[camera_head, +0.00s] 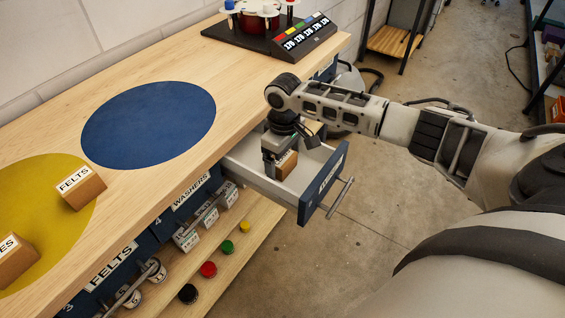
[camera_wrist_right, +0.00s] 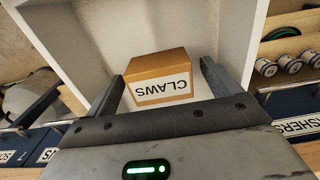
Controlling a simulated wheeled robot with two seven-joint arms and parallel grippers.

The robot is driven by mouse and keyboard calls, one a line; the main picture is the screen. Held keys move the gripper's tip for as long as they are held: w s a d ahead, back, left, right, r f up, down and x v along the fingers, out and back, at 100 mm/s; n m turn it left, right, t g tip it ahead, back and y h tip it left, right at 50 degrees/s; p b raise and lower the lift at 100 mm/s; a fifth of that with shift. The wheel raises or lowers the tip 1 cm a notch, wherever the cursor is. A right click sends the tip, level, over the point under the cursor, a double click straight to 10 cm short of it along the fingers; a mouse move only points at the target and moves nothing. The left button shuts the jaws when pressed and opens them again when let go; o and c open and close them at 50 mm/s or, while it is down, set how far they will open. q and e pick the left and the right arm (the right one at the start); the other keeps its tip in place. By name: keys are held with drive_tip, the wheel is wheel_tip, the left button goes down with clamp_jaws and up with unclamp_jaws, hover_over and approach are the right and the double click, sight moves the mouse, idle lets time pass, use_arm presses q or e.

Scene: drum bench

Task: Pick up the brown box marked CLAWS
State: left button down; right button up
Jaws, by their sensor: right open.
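The brown box marked CLAWS (camera_wrist_right: 158,70) lies inside the open drawer (camera_head: 245,169), its label upside down in the right wrist view. In the head view the box (camera_head: 287,165) is partly hidden by my right gripper (camera_head: 279,165), which reaches down into the drawer. My right gripper (camera_wrist_right: 163,85) is open, with one finger on each side of the box. Gaps show between the fingers and the box in the wrist view. My left gripper is not in view.
The drawer's blue front (camera_head: 324,184) and handle stick out over the floor. On the bench top (camera_head: 235,75) are a blue disc (camera_head: 148,124), a yellow disc (camera_head: 40,205) with a box marked FELTS (camera_head: 81,188) and another box (camera_head: 14,260), and a black stand (camera_head: 270,38). A lower shelf holds coloured pieces.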

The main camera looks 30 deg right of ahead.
drive_tip(key=shift+f, duration=0.3)
drive_tip(key=c, duration=1.1)
drive_tip(key=shift+r, duration=0.15)
